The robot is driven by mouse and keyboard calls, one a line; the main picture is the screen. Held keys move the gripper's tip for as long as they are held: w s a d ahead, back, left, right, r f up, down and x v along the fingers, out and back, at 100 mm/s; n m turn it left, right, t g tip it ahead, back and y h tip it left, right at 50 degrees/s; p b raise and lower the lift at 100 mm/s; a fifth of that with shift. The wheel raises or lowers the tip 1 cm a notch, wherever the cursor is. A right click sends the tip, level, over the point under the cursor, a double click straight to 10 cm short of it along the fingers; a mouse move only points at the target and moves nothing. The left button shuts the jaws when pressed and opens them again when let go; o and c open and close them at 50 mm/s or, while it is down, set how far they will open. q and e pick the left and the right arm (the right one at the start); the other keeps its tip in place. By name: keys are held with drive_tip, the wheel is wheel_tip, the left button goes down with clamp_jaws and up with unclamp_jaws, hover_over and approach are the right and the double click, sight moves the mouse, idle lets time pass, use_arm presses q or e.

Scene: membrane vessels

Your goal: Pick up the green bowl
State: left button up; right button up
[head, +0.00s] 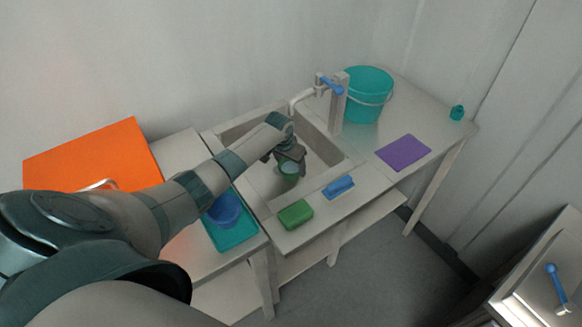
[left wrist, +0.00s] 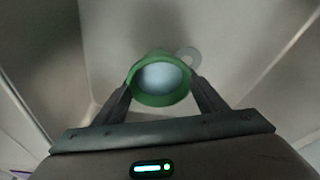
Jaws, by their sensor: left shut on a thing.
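The green bowl (head: 289,171) is in the sink basin in the head view, with a pale bluish-white inside. It also shows in the left wrist view (left wrist: 160,98), between the two fingers. My left gripper (head: 287,160) reaches down into the sink and is shut on the bowl, one finger on each side. In the left wrist view the gripper (left wrist: 162,95) has its fingertips against the rim. I cannot tell whether the bowl touches the sink floor. My right gripper is not in view.
The sink (head: 326,174) has walls close around my gripper, and a faucet (head: 336,100) stands behind it. A green block (head: 295,214) and a blue brush-like thing (head: 338,187) lie on the front edge. A teal bucket (head: 367,95), purple cloth (head: 403,152) and teal tray (head: 234,235) stand beside.

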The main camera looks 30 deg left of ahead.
use_arm(q)
drive_tip(key=shift+r+p, duration=0.7)
drive_tip(key=shift+s+a+r+p, duration=0.1)
drive_tip(key=shift+s+a+p, duration=0.1)
drive_tip(key=shift+s+p, duration=0.15)
drive_tip(key=s+a+p, duration=0.1)
drive_tip(key=s, duration=0.1)
drive_tip(key=s+a+p, duration=0.1)
drive_tip(key=s+p, duration=0.1)
drive_tip(key=s+a+p, duration=0.2)
wheel_tip(320, 180, up, 13)
drive_tip(key=p, duration=0.1)
drive_tip(key=shift+r, duration=0.2)
